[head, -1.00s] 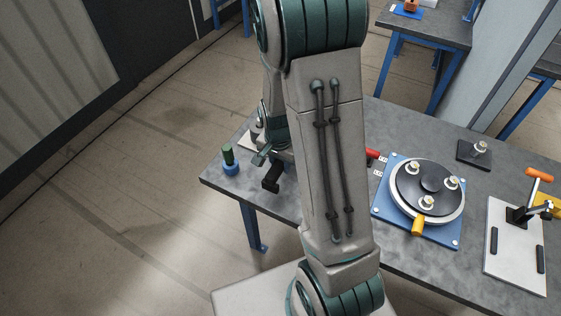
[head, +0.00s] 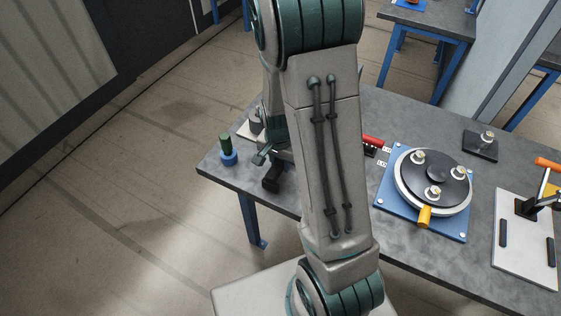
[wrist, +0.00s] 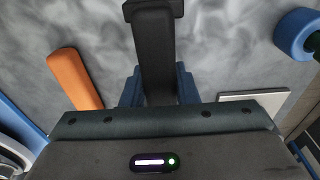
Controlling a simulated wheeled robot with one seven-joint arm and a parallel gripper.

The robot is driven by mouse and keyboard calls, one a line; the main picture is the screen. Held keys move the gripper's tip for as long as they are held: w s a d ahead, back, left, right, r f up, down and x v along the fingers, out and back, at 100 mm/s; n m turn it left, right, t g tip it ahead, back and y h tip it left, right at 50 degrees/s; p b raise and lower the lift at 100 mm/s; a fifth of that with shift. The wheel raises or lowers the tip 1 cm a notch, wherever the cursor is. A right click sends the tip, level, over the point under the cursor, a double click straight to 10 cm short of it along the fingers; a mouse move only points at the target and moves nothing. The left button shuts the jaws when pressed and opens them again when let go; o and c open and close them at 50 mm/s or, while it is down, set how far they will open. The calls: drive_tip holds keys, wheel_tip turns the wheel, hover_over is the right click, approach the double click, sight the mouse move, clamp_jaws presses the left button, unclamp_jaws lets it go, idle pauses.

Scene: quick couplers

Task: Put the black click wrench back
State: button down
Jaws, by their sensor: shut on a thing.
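The black click wrench (wrist: 155,50) shows in the wrist view as a dark handle running up from between my gripper's (wrist: 158,88) blue fingers. My gripper is shut on it. In the head view a black end (head: 271,180) shows beside my arm near the table's left front edge, with most of my gripper hidden behind the arm. An orange handle (wrist: 75,78) lies left of the wrench in the wrist view.
A blue base with a green post (head: 228,157) stands at the table's left corner. A red handle (head: 373,141) shows beside my arm. A round fixture on a blue plate (head: 447,231), a small dark block (head: 480,151) and a white clamp board (head: 520,262) are to the right.

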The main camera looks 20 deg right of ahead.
drive_tip(key=shift+f+b, duration=0.3)
drive_tip(key=c, duration=1)
unclamp_jaws()
drive_tip(key=shift+c, duration=0.2)
wheel_tip(320, 180, up, 14)
drive_tip(key=shift+s+a+b, duration=0.3)
drive_tip(key=shift+s+a, duration=0.1)
drive_tip(key=s+a+r+n+t, duration=0.1)
drive_tip(key=s+r+n, duration=0.2)
drive_tip(key=s, duration=0.3)
drive_tip(key=s+a+r+n+t, duration=0.1)
drive_tip(key=s+a+r+n, duration=0.1)
drive_tip(key=s+r+n, duration=0.2)
drive_tip(key=s+n, duration=0.2)
drive_tip(key=s, duration=0.1)
drive_tip(key=shift+a+r+t+y, duration=0.25)
drive_tip(key=shift+t+y, duration=0.15)
